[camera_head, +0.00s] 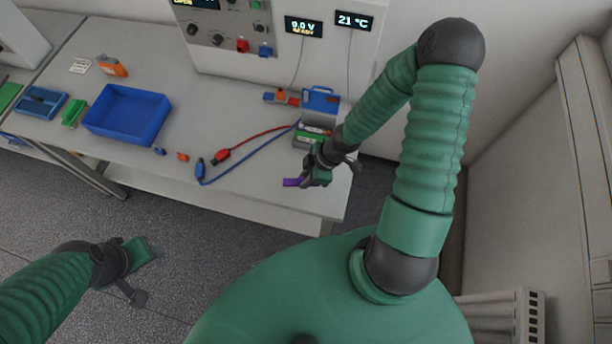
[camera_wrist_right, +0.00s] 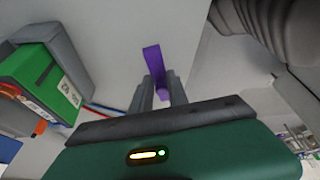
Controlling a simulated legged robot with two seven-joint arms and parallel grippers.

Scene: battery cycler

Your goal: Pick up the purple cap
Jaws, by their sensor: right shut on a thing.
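The purple cap (camera_head: 292,182) shows at the tip of my right gripper (camera_head: 308,181), near the front edge of the bench at its right end. In the right wrist view the purple cap (camera_wrist_right: 153,62) sticks out between the two grey fingers of my right gripper (camera_wrist_right: 160,90), which is shut on it. I cannot tell whether the cap touches the bench top. My left gripper (camera_head: 130,272) is low at the left, in front of the bench and over the floor, away from the cap. Its fingers are too unclear to tell open from shut.
A green battery (camera_head: 308,138) in a grey holder stands beside my right gripper. Red (camera_head: 222,155) and blue (camera_head: 200,170) clip leads lie left of it. A blue bin (camera_head: 128,113) sits further left. The cycler panel (camera_head: 280,50) stands behind. Small orange and blue pieces lie between.

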